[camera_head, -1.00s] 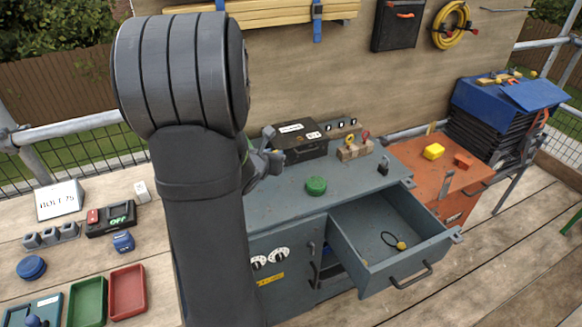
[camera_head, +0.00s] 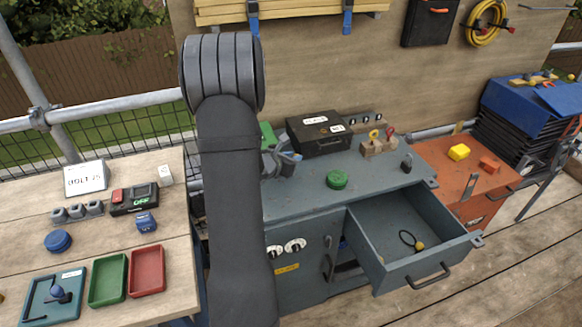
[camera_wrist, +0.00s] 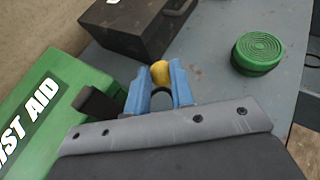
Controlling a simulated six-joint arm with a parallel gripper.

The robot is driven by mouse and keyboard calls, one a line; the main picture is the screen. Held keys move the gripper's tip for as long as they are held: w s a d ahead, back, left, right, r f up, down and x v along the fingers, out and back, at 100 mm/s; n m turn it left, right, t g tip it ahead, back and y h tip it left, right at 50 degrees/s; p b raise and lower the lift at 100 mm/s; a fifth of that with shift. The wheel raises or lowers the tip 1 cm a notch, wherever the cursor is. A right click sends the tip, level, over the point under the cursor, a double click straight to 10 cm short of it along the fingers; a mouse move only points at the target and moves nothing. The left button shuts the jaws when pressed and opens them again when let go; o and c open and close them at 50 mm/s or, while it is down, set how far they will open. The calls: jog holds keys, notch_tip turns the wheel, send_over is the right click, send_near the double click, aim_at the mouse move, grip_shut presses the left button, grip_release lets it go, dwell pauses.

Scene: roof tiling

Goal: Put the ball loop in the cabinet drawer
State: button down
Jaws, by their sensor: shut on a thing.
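My gripper (camera_wrist: 160,88) has blue fingers and is shut on a rounded yellow thing (camera_wrist: 160,72) with a dark curve below it. It looks like a ball loop, though the fingers hide much of it. In the head view my gripper (camera_head: 287,160) is over the left back of the grey cabinet top, partly behind my arm. The cabinet drawer (camera_head: 374,246) is pulled open at the front right, away from my gripper. A black loop with a yellow ball (camera_head: 420,246) lies on its floor.
A green round tin (camera_head: 337,180) stands on the cabinet top (camera_head: 300,200). A black case (camera_head: 318,133) and a wooden block with yellow and red pieces (camera_head: 377,146) are behind. A green first aid box (camera_wrist: 40,110) is close left of my gripper. An orange surface (camera_head: 440,160) lies right.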

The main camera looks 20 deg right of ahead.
jog(key=shift+w+a+f, duration=0.15)
jog(key=shift+w, duration=0.05)
jog(key=shift+f, duration=1.95)
jog(key=shift+f, duration=0.2)
jog(key=c, duration=1.3)
grip_release()
jog(key=shift+o, duration=0.2)
jog(key=shift+r, duration=0.1)
jog(key=shift+r, duration=0.15)
jog(key=v, duration=1)
jog(key=shift+s+a+r, duration=0.15)
jog(key=shift+s+a, duration=0.1)
jog(key=shift+o, duration=0.6)
jog(key=shift+s+a+r, duration=0.25)
jog(key=shift+s+a, duration=0.15)
